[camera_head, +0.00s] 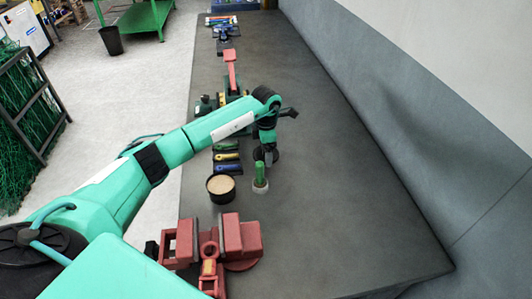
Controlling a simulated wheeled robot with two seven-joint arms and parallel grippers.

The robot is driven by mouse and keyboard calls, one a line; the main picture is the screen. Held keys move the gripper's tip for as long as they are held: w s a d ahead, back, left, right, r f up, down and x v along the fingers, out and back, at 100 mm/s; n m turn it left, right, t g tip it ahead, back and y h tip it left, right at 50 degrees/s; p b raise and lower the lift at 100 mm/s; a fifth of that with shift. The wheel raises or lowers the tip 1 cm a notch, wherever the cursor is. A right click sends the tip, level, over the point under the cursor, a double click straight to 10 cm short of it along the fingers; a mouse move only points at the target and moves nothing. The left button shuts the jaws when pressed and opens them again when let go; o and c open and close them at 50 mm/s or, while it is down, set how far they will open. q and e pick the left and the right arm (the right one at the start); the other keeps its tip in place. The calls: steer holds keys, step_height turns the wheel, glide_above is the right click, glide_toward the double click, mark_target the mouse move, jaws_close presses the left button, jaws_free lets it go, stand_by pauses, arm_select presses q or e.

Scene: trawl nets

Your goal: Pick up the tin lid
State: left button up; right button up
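An open black tin (209,195) with pale tan contents stands on the dark bench top. A dark round piece (275,156), which looks like the tin lid, lies farther back and to the right. My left gripper (268,160) points down right at this piece and partly hides it. The fingers are too small and overlapped to show whether they are open, shut or touching it. My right gripper does not show.
A red vise (240,242) stands at the near edge; another red-armed device (231,75) is farther back. The bench's right side is clear up to the wall.

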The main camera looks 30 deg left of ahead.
arm_select(q)
steer(key=c, duration=0.5)
steer(key=shift+o, duration=0.2)
steer(key=shift+r, duration=0.1)
